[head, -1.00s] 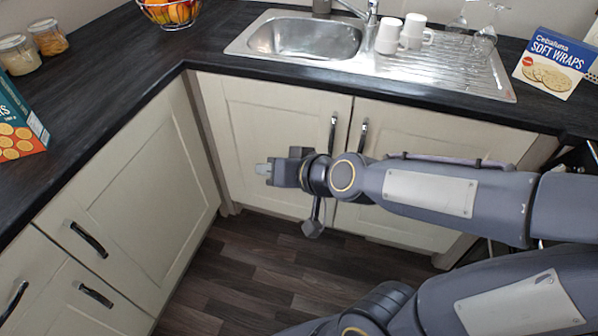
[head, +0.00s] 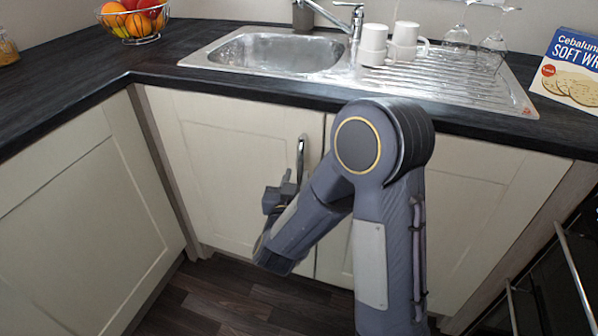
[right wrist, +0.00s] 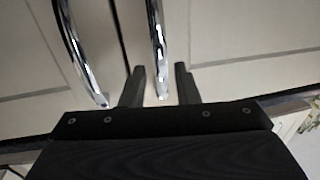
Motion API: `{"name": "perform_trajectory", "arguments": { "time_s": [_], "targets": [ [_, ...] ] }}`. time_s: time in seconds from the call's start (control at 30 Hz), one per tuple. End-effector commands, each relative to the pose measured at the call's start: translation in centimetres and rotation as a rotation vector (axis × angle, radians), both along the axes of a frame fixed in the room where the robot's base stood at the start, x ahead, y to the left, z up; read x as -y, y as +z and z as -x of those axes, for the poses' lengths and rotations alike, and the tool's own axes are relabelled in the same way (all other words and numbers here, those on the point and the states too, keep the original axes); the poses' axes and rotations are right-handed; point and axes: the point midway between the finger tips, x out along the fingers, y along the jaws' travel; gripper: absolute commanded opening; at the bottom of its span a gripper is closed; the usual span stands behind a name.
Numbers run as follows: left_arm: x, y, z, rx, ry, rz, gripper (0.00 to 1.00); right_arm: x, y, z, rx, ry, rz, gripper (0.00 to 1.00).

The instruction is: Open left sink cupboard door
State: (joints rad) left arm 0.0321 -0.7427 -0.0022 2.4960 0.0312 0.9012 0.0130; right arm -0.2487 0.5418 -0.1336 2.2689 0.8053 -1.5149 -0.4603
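The left sink cupboard door (head: 225,150) is a cream panel under the sink and looks shut. Its curved metal handle (head: 301,155) stands upright near its right edge; it also shows in the right wrist view (right wrist: 157,40). My right gripper (head: 283,190) is at the handle's lower part in the head view. In the right wrist view its two fingers (right wrist: 160,72) are apart, with the handle's end showing between them. I cannot tell whether they touch it. My left gripper is not in view.
The right cupboard door (head: 470,200) is shut; my arm hides its handle in the head view, but the handle (right wrist: 80,55) shows in the right wrist view. The countertop edge (head: 250,95) overhangs the doors. White mugs (head: 373,45) and glasses stand by the sink. Floor (head: 215,300) in front is clear.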

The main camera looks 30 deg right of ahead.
Motion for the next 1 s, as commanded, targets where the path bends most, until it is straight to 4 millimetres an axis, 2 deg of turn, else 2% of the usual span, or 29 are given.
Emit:
{"name": "perform_trajectory", "arguments": {
  "time_s": [0.1, 0.23, 0.6, 0.8, 1.0],
  "targets": [
    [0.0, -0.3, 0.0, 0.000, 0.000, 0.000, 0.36, 1.4, 0.0, -1.4, 0.002, -0.005, 0.001, 0.28],
    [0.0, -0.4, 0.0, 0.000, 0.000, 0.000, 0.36, 2.2, 0.0, -2.5, 0.001, -0.002, -0.001, 0.28],
    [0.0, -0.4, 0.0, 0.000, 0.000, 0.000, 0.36, 2.6, 0.0, -3.1, 0.001, 0.002, -0.001, 0.28],
    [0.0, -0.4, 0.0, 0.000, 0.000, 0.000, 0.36, 2.6, 0.0, -3.0, 0.001, 0.001, -0.001, 0.02],
    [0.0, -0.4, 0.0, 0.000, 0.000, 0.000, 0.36, 2.6, 0.0, -3.0, 0.001, 0.001, -0.001, 0.00]
  ]
}}
